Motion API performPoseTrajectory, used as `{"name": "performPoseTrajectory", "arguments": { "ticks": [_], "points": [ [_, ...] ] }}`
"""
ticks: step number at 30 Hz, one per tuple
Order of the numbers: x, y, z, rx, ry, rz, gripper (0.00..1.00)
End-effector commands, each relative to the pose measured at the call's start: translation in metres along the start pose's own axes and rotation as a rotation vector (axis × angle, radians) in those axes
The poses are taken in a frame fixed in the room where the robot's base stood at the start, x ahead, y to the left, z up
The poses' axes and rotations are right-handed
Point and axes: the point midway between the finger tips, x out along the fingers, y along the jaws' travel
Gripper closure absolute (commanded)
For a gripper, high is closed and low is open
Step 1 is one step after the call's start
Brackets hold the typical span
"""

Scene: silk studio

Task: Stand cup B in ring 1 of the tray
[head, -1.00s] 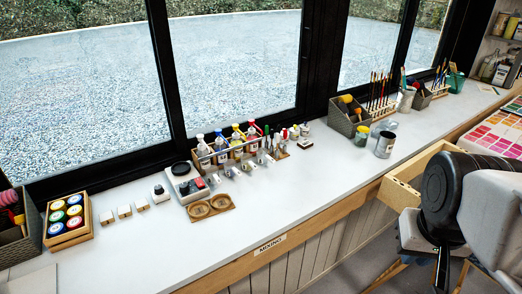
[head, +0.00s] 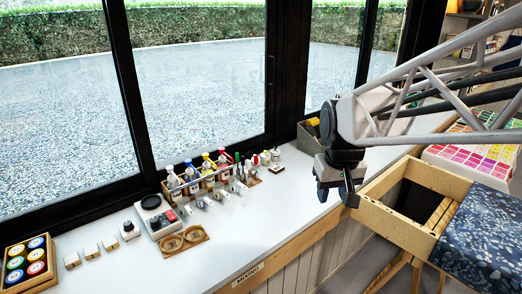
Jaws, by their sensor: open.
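The wooden tray (head: 183,252) with two round rings lies on the white counter, left of centre in the head view. Both rings look empty; I cannot read which is ring 1. Several small metallic cups (head: 209,204) stand in a slanting row behind and right of the tray, in front of the bottle rack. Their letters are too small to read, so I cannot tell which is cup B. My gripper (head: 337,196) is open and empty, pointing down near the counter's front edge, well to the right of the cups and tray.
A scale (head: 155,216) stands beside the tray's back left. A rack of bottles (head: 208,172) stands close behind the cups. Small pale blocks (head: 92,252) and a box of coloured lids (head: 27,264) are further left. Clear counter lies between cups and gripper.

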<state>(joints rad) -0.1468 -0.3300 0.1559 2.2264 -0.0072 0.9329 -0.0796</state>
Motion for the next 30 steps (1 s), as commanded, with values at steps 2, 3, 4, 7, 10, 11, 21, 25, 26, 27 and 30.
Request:
{"name": "performPoseTrajectory", "arguments": {
  "ticks": [2,3,4,7,10,11,21,25,26,27,30],
  "points": [
    [0.006,-0.007,-0.022,-0.026,-0.009,-0.004,0.57],
    [0.009,-0.011,-0.032,-0.039,-0.013,-0.006,0.57],
    [0.011,-0.014,-0.040,-0.049,-0.016,-0.007,0.57],
    [0.020,-0.024,-0.065,-0.082,-0.026,-0.011,0.57],
    [0.029,-0.034,-0.090,-0.113,-0.035,-0.015,0.57],
    [0.032,-0.038,-0.097,-0.123,-0.038,-0.016,0.57],
    [0.076,-0.085,-0.176,-0.235,-0.069,-0.029,0.57],
    [0.097,-0.105,-0.204,-0.277,-0.082,-0.034,0.57],
    [0.101,-0.111,-0.210,-0.287,-0.084,-0.035,0.57],
    [0.108,-0.118,-0.218,-0.301,-0.088,-0.037,0.57],
    [0.126,-0.135,-0.238,-0.333,-0.097,-0.040,0.57]
  ]
}}
